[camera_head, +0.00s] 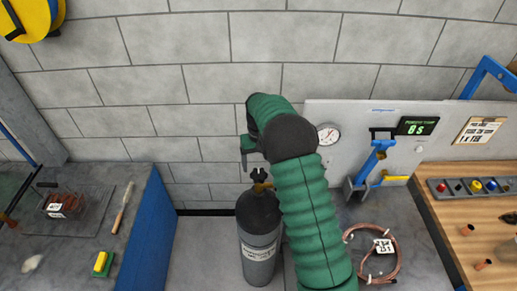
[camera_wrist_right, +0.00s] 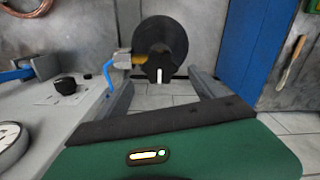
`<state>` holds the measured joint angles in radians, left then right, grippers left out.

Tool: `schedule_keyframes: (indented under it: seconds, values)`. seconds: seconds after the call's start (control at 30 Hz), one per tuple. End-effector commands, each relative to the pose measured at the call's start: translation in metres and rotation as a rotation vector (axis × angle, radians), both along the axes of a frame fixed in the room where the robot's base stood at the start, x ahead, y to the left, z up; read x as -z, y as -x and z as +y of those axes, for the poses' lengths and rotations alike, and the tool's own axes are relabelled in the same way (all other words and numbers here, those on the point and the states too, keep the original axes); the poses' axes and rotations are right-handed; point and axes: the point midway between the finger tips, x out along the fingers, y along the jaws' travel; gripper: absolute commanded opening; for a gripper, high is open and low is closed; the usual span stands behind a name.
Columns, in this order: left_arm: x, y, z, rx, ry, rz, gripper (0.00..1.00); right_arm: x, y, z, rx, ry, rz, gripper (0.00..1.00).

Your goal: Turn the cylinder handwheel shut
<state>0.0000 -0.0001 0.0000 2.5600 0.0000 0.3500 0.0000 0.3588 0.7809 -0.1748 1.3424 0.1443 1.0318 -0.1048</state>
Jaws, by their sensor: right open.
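A dark grey gas cylinder (camera_head: 258,228) stands upright on the floor in the gap between two benches. Its small black handwheel (camera_head: 259,175) sits at the top, on a brass valve. My right gripper (camera_head: 247,152) hangs just above the handwheel, partly hidden by my green arm. In the right wrist view, the gripper (camera_wrist_right: 160,80) is open, with its two fingers apart and nothing held. The handwheel (camera_wrist_right: 158,67), with a white mark, shows beyond and between the fingertips, against the dark cylinder top (camera_wrist_right: 170,35). I see no contact. My left gripper is out of view.
A left bench with a blue side (camera_head: 148,232) and a right grey bench with a copper coil (camera_head: 378,255) flank the cylinder. A panel with a pressure gauge (camera_head: 328,134) stands behind on the right. A wooden bench (camera_head: 440,210) is at far right.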

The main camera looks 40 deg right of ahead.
Motion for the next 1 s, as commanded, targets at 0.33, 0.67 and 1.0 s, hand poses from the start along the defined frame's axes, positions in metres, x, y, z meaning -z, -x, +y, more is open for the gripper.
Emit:
schedule_keyframes:
  seconds: [0.33,0.67,1.0]
  values:
    - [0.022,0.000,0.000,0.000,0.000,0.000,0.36,-0.096,-0.002,-0.001,0.000,0.000,-0.001,0.78]
    - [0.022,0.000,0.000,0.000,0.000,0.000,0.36,-0.123,-0.001,-0.001,0.001,-0.002,0.004,0.78]
    - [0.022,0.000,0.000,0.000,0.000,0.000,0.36,-0.121,-0.001,0.000,-0.001,-0.002,0.004,0.78]
